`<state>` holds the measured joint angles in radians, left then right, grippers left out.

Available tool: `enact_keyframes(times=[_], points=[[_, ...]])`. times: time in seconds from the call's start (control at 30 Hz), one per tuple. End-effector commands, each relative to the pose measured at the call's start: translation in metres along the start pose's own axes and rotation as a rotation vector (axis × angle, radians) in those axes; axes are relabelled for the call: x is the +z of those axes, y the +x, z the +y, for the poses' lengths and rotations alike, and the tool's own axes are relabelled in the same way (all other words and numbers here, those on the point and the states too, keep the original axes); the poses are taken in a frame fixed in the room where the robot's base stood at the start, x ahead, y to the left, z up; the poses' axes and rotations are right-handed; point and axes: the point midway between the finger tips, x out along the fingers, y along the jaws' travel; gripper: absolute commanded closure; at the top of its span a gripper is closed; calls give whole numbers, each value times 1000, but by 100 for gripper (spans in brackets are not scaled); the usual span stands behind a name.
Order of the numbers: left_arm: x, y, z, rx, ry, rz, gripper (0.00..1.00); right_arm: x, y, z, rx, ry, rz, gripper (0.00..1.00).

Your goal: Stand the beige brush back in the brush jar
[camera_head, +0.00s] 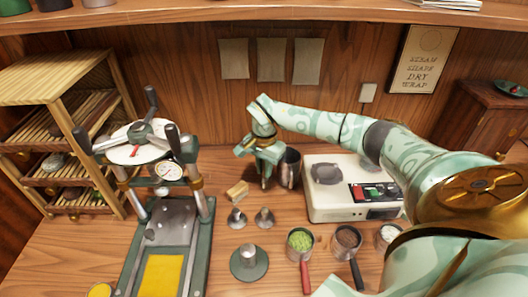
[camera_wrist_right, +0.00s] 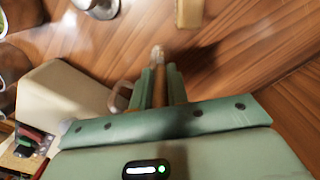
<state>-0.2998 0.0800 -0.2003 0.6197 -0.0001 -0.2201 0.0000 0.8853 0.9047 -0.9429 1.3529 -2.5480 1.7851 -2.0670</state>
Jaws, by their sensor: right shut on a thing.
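My right gripper (camera_head: 265,167) is at the back middle of the bench, pointing down. It is shut on a slim tan thing with a pale tip, which looks like the beige brush (camera_wrist_right: 158,82), between the fingers in the right wrist view. In the head view the fingers mostly hide it. A dark metal cup, which looks like the brush jar (camera_head: 290,170), stands upright just right of the gripper. Its rim seems to show as a curved edge beside the fingers in the wrist view. The brush appears outside the jar. My left gripper is not in view.
A cream scale (camera_head: 325,203) stands right of the jar. A wooden block (camera_head: 237,191) and small metal pieces (camera_head: 264,217) lie to the left and in front. A green press (camera_head: 165,240) stands at the left. Handled cups (camera_head: 300,242) stand at the front right.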

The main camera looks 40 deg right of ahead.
Motion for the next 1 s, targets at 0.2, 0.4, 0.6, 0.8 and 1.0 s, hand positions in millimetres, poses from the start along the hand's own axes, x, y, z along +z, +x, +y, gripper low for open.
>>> enact_keyframes(times=[0.2, 0.4, 0.6, 0.8, 1.0], points=[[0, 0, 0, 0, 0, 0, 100, 0, 0, 0, 0, 0, 0, 100], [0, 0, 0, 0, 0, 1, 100, 0, 0, 0, 0, 0, 0, 62], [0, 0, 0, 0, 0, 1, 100, 0, 0, 0, 0, 0, 0, 58], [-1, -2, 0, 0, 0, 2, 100, 0, -10, 0, -1, 0, 1, 58], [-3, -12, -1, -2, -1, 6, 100, -1, -54, -1, -6, -1, 3, 58]])
